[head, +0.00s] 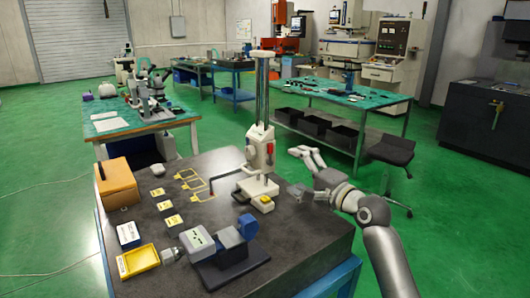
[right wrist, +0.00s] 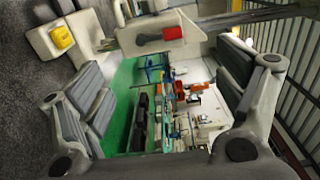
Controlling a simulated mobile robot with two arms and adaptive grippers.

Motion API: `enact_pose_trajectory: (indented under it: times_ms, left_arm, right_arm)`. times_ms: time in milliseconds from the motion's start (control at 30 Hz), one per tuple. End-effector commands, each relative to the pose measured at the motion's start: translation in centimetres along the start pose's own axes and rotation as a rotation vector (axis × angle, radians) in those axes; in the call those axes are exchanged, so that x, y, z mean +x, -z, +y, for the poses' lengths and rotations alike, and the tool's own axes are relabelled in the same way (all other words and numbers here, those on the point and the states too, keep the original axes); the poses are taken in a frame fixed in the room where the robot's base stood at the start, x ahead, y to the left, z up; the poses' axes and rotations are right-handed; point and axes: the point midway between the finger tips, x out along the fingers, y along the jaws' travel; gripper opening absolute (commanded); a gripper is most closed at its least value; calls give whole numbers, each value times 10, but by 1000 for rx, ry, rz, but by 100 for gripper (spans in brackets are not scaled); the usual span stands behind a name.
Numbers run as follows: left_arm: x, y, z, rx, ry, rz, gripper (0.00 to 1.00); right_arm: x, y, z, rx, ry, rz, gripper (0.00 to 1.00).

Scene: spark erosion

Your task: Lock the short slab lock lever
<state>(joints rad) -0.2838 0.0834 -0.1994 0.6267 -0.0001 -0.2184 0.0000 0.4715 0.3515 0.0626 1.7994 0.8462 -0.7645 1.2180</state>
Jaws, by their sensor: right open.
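A height-gauge-like stand (head: 258,150) with a tall column and white body stands on the dark slab (head: 310,232). A small red lever (head: 269,152) shows on the right of its body; I take it for the lock lever. My left gripper is not in view.
A yellow block (head: 264,199) sits on the stand's foot. A motor-like fixture (head: 215,242), yellow tray (head: 137,261), orange box (head: 116,184) and small labelled blocks occupy the slab's left and front. The slab's right front is clear. A green-topped bench (head: 350,95) stands behind.

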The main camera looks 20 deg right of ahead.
Motion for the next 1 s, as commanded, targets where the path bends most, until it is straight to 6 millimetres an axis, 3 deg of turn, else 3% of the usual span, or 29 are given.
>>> enact_pose_trajectory:
  times_ms: [167,433,700,1000]
  left_arm:
    - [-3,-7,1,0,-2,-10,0]
    - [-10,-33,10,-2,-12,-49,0]
    - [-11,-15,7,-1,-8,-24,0]
    - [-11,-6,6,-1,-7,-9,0]
  right_arm:
    - [17,0,-2,3,2,-1,88]
    - [65,-1,-1,3,0,-2,88]
    - [97,0,-1,1,1,-1,88]
    - [107,-1,0,0,0,-1,88]
